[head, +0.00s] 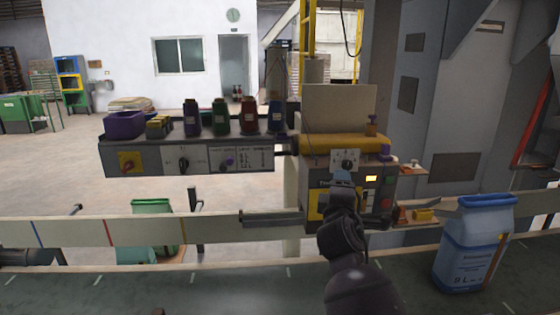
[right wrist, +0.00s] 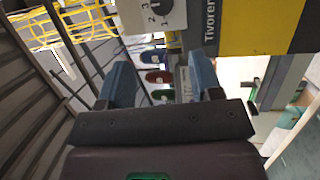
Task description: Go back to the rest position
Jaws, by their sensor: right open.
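My right arm reaches up from the bottom of the head view. Its gripper (head: 343,180) is in front of the control box (head: 388,180), just below a dial (head: 345,160) on a white plate. In the right wrist view the two blue fingers (right wrist: 160,82) stand apart with nothing held between them. The numbered dial (right wrist: 155,12) shows there beyond the fingertips, apart from them. My left gripper is not in view.
A blue sack (head: 470,250) stands upright on the green conveyor (head: 230,292) at the right. A shelf panel (head: 230,160) with several coloured spools is left of the control box. Conveyor rails (head: 100,232) run across in front. The belt left of my arm is clear.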

